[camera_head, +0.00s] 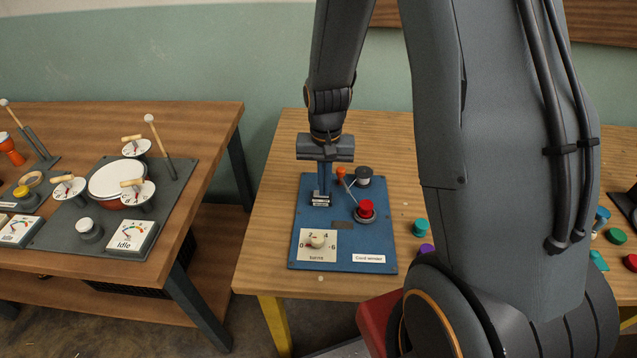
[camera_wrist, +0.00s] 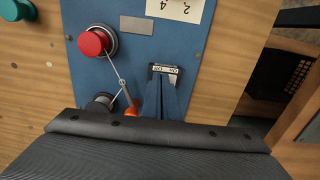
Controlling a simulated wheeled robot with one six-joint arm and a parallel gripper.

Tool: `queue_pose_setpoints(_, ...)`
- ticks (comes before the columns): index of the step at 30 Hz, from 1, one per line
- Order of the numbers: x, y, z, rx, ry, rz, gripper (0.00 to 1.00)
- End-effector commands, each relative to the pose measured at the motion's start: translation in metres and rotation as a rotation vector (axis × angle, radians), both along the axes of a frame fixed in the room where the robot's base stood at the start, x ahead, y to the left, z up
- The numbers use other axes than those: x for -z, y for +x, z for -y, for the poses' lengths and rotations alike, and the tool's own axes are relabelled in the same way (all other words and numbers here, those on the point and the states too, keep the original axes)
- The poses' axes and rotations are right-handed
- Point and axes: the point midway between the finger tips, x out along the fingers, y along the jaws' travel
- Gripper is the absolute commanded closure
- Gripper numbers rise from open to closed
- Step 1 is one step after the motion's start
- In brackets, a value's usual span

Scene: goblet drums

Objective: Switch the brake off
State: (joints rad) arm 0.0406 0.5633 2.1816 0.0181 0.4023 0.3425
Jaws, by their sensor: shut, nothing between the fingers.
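The blue cord winder panel (camera_head: 375,240) lies on the wooden table. A small dark switch block with a white label (camera_head: 320,201) sits on its left part; the same block (camera_wrist: 164,69) is at the centre of the wrist view, its lettering too small to read surely. My gripper (camera_head: 322,191) is shut and empty, pointing down at this block. Its blue fingertips (camera_wrist: 162,82) are right at the block's edge, hiding part of it. I cannot tell whether they touch it or how the switch is set.
The panel also has a red knob (camera_head: 365,209), a dark spool with a pale band (camera_head: 363,176), an orange post (camera_head: 341,172) with a cord, and a numbered dial (camera_head: 317,241). Teal (camera_head: 420,227) and purple (camera_head: 426,250) pieces lie to the right. A drum table (camera_head: 200,118) stands left across a gap.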

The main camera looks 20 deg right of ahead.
Motion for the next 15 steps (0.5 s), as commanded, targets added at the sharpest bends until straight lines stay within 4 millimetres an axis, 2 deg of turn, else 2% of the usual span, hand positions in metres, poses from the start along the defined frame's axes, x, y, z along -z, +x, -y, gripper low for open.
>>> queue_pose_setpoints(1,-0.011,0.000,-0.003,0.000,-0.003,0.004,1.00)
queue_pose_setpoints(6,-0.037,0.003,-0.014,-0.006,-0.011,0.016,1.00)
queue_pose_setpoints(15,-0.083,0.008,-0.014,-0.001,-0.011,0.025,1.00)
